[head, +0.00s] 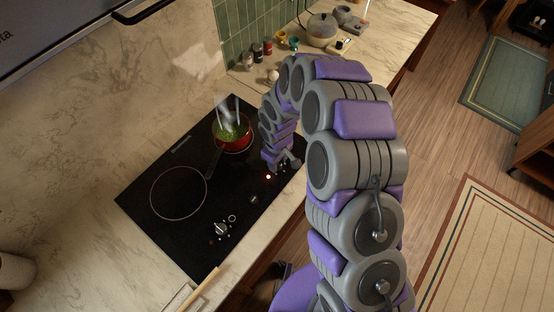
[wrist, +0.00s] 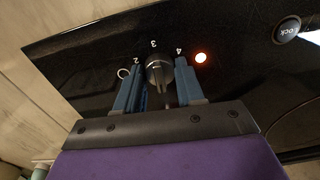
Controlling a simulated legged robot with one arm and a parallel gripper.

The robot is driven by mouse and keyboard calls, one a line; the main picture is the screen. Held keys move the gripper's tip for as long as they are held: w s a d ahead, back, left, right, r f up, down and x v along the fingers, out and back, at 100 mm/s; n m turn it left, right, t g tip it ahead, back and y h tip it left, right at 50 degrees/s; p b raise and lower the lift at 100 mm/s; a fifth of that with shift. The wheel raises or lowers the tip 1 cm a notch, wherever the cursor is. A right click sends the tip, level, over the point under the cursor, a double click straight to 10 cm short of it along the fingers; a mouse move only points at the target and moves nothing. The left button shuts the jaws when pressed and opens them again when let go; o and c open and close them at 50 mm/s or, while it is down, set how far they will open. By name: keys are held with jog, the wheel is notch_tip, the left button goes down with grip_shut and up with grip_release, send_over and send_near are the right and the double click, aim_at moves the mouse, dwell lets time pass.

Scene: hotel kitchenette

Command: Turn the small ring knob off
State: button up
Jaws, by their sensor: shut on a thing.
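The black hob (head: 190,245) has a dark round knob (wrist: 158,68) at its front edge, seen up close in the wrist view. The numbers 2, 3 and 4 and a small ring mark are printed around it. My gripper (wrist: 157,88) has its two blue fingers on either side of this knob and is shut on it. In the head view my gripper (head: 286,164) is at the hob's right front, largely hiding the knob. An orange-red light (wrist: 201,57) glows beside the knob; this light also shows in the head view (head: 268,177).
A red pot (head: 233,143) with green contents steams on the rear right ring. A second knob (head: 220,229) is at the hob's front left, near an empty ring (head: 152,192). A lock button (wrist: 288,28) is right of the light. Jars (head: 257,50) stand at the back.

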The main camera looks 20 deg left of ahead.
jog(key=shift+n, duration=0.3)
dwell(0.4)
jog(key=o, duration=1)
jog(key=shift+o, duration=0.2)
notch_tip(320, 180, up, 17)
jog(key=shift+a+p, duration=0.15)
jog(key=shift+p, duration=0.25)
jog(key=shift+w+r, duration=0.1)
